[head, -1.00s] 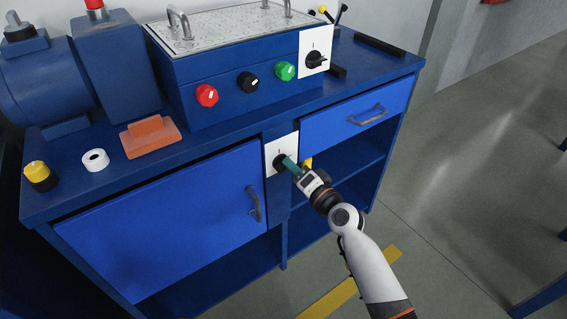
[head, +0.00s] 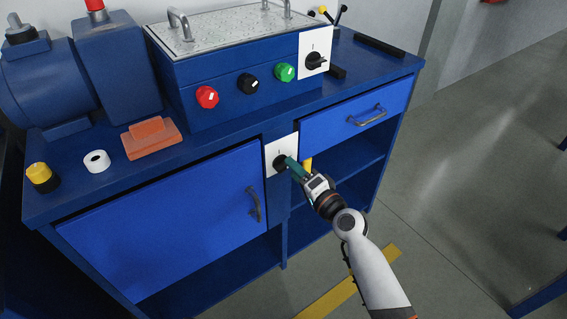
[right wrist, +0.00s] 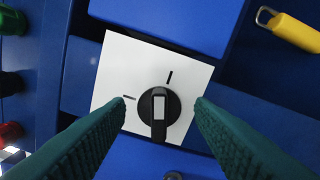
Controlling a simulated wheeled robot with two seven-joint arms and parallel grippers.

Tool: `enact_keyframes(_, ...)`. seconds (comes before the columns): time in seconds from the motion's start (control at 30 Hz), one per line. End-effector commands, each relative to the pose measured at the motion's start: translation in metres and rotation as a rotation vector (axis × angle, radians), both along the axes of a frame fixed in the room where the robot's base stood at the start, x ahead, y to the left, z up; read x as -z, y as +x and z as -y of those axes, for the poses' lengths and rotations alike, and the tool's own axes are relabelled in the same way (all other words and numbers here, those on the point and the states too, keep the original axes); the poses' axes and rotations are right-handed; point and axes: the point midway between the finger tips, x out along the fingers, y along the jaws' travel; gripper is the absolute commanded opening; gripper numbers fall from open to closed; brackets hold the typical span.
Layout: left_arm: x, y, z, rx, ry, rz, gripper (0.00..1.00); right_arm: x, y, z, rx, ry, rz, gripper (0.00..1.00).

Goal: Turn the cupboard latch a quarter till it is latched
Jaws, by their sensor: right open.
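The cupboard latch (head: 280,161) is a black round knob with a raised bar on a white plate, at the right of the blue cupboard door (head: 170,225). In the right wrist view the knob (right wrist: 158,117) shows its bar running straight up and down the picture, with a pale stripe on it. The white plate (right wrist: 112,72) is tilted and has one mark above the knob and one to its left. My right gripper (head: 289,164) is open in front of the latch. Its green fingers (right wrist: 160,110) stand either side of the knob, apart from it in that view. My left gripper is not in view.
A yellow item (head: 308,163) hangs close to my right gripper; it also shows in the right wrist view (right wrist: 297,33). The door handle (head: 254,203) is below left. A drawer (head: 355,118) and open shelves are to the right. Knobs and a switch line the box above.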

Motion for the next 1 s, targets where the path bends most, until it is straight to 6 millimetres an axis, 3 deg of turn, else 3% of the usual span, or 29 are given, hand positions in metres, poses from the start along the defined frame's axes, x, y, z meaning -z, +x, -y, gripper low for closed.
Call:
enact_keyframes(0.23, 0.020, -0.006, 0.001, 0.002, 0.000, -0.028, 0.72, 0.000, -0.017, 0.012, -0.001, -0.001, -0.001, 0.49)
enact_keyframes(0.5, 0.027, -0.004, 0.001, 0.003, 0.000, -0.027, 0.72, 0.000, -0.034, 0.024, -0.001, 0.001, -0.001, 0.49)
enact_keyframes(1.0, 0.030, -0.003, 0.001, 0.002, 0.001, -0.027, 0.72, -0.001, -0.037, 0.026, -0.001, 0.001, 0.000, 0.49)
